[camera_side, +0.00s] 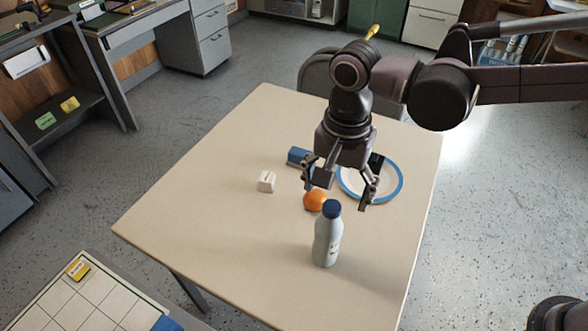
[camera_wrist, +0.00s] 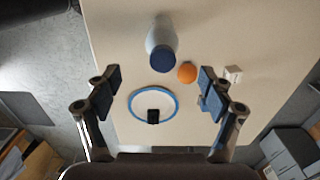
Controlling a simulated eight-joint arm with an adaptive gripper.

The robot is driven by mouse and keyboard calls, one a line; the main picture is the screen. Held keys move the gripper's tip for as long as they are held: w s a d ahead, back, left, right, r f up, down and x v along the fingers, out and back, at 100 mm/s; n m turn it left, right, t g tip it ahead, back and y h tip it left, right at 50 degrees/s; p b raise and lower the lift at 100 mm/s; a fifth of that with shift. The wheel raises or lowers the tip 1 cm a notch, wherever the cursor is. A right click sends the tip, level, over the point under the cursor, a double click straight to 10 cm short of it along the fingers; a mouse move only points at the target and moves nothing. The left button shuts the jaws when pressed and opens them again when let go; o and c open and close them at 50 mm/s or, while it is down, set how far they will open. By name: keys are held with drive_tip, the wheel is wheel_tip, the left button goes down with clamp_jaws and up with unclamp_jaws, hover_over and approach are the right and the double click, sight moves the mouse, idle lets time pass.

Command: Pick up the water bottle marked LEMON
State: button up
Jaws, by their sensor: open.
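A pale grey water bottle (camera_side: 325,238) with a dark blue cap stands upright near the front right of the table. Its side carries small dark marking that I cannot read as LEMON. In the wrist view the bottle (camera_wrist: 161,36) is at the top centre, its cap towards me. My gripper (camera_side: 340,190) is open and empty, pointing down above the table, behind the bottle in the side view and apart from it. In the wrist view my gripper (camera_wrist: 160,90) has its fingers spread on either side, with the bottle beyond the fingertips. No other bottle shows.
An orange (camera_side: 313,200) lies close behind the bottle. A white plate with a blue rim (camera_side: 402,182) holds a black object (camera_side: 376,163). A blue object (camera_side: 297,156) and a white block (camera_side: 267,182) are farther left. The table's (camera_side: 200,215) left part is clear.

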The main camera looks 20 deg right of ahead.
sight(330, 219)
drive_tip(key=shift+w+f, duration=0.2)
drive_tip(key=shift+f, duration=4.6)
drive_tip(key=shift+c, duration=0.3)
clamp_jaws()
drive_tip(key=shift+r, duration=0.15)
